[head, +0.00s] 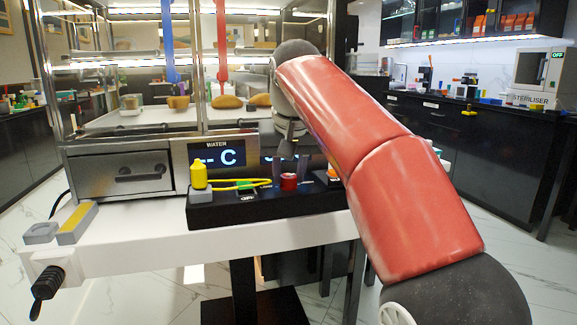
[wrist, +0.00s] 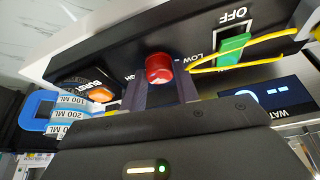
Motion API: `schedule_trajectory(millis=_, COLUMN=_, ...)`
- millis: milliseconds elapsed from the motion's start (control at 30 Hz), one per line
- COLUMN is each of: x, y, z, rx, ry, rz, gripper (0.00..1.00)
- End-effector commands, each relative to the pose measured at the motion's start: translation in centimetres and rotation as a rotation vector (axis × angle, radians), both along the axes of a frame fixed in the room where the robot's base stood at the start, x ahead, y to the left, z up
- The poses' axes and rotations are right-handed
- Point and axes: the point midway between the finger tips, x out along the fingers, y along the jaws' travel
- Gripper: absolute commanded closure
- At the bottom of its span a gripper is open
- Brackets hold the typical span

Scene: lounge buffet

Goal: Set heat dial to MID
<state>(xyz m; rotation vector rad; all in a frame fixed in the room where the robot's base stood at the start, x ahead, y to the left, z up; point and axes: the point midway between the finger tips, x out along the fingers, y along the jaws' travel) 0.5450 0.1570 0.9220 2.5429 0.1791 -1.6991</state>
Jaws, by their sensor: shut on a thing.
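The heat dial is a red round knob (head: 289,182) on the black control panel (head: 225,211) at the front of the buffet counter. In the wrist view the red knob (wrist: 159,68) stands between a LOW label on its right and a partly covered HIGH label on its left. I see no MID label, and I cannot read where the dial points. My gripper (head: 289,172) reaches down to the panel with its dark fingers on either side of the knob, shut on it. In the wrist view the fingers (wrist: 161,88) flank the knob's near side.
A green switch (wrist: 233,48) marked OFF and an orange BURST button (wrist: 100,94) flank the dial. The WATER display (head: 217,156) shows dashes and C. A drawer (head: 121,173) is left.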

Motion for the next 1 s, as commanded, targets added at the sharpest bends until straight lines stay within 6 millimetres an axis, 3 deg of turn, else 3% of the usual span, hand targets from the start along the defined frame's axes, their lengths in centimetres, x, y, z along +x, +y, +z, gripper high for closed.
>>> schedule_trajectory(millis=1000, x=0.4, y=-0.49, z=0.05, rx=0.002, ry=-0.002, rz=0.916, gripper=0.92)
